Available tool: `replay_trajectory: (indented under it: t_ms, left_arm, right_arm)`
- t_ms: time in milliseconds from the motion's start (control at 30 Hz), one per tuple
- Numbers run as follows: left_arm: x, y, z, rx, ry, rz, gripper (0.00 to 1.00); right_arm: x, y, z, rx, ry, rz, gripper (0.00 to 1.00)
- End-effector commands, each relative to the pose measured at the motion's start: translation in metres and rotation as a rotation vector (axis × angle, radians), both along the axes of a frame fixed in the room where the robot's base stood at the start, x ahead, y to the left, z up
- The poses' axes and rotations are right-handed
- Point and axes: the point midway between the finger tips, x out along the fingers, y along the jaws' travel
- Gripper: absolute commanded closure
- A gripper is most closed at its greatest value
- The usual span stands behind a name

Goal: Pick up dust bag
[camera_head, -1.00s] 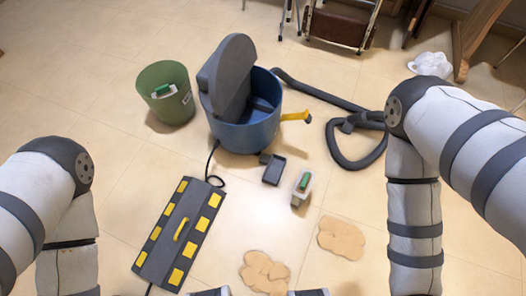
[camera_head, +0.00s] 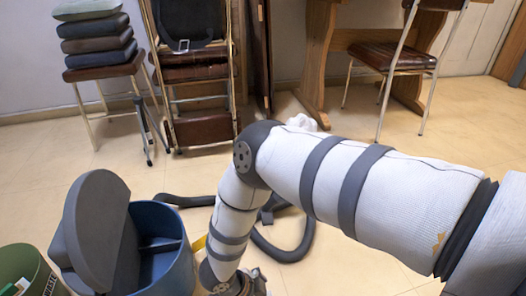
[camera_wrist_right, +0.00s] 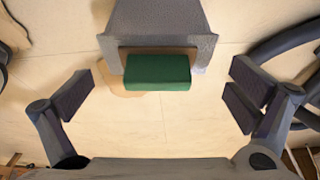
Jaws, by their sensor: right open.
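A dust bag (camera_wrist_right: 160,28) with a grey body and a green block-shaped end (camera_wrist_right: 158,73) is in the upper middle of the right wrist view. My right gripper (camera_wrist_right: 165,95) is open, with one finger on each side of the green end and clear gaps to both. The gripper does not appear to touch it. My left gripper is not in view.
A blue vacuum tub (camera_head: 165,262) with its grey lid (camera_head: 97,228) tipped up stands left of my right arm. A green bin (camera_head: 30,270) is at the lower left. A dark hose (camera_head: 295,250) lies behind the arm. Chairs and stacked cushions (camera_head: 95,32) stand farther back.

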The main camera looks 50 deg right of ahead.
Motion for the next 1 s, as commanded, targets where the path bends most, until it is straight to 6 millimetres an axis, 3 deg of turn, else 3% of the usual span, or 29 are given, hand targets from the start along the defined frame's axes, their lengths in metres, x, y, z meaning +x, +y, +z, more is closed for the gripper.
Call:
replay_trajectory:
  t_ms: [200, 467, 733, 1000]
  left_arm:
    - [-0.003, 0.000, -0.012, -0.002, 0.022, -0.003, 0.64]
    - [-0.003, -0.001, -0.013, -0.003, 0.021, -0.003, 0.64]
    - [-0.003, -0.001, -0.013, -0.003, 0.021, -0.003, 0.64]
    - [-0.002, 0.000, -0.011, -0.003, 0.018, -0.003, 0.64]
  right_arm:
    - [-0.013, -0.013, -0.040, -0.002, 0.005, 0.002, 0.00]
    - [-0.014, -0.016, -0.044, -0.002, 0.003, 0.003, 0.00]
    - [-0.014, -0.016, -0.043, -0.002, 0.003, 0.003, 0.54]
    - [-0.014, -0.016, -0.039, -0.001, 0.002, 0.003, 0.54]
